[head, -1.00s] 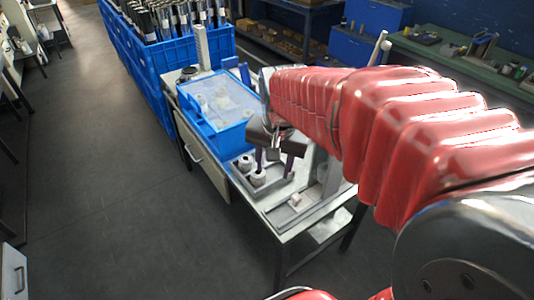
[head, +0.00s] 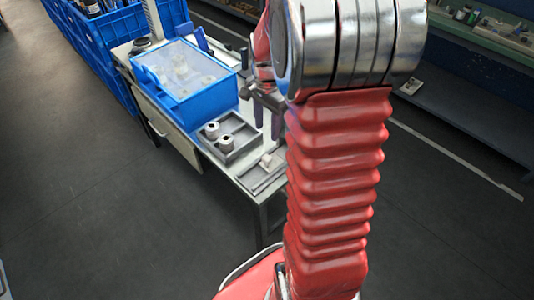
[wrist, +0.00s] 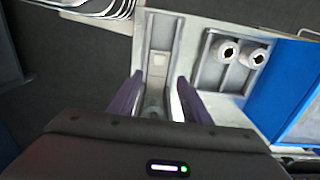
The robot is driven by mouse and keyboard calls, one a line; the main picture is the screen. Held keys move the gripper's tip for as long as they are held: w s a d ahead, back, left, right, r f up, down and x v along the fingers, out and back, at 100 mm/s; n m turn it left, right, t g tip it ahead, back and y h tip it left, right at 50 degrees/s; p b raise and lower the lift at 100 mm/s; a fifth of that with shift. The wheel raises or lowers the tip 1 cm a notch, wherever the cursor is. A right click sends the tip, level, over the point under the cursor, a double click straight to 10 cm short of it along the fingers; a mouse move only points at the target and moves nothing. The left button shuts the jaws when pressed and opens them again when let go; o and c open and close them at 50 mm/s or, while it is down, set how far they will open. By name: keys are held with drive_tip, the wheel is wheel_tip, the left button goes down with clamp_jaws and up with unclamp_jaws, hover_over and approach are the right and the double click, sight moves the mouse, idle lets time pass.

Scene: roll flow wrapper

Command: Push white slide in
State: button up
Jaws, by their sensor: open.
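The white slide (head: 271,162) is a small pale block in a grey channel near the table's front end. In the wrist view the slide (wrist: 158,60) shows as a pale square in the channel, beyond my fingertips. My gripper (wrist: 157,92) is open and empty, its two dark purple fingers spread to either side of the channel. In the head view my gripper (head: 267,118) points down over the table behind the slide; my arm hides part of it. No contact with the slide shows.
A grey tray (head: 246,146) with two white rolls (head: 226,144) sits beside the channel. A blue box with a clear lid (head: 187,82) stands behind it. Blue crates (head: 112,35) are at the back left. The floor left of the table is clear.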

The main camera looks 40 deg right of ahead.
sight(267, 157)
drive_tip(key=shift+f, duration=0.1)
wheel_tip(267, 157, down, 14)
drive_tip(key=shift+r, duration=0.15)
idle(0.6)
drive_tip(key=shift+c, duration=0.6)
clamp_jaws()
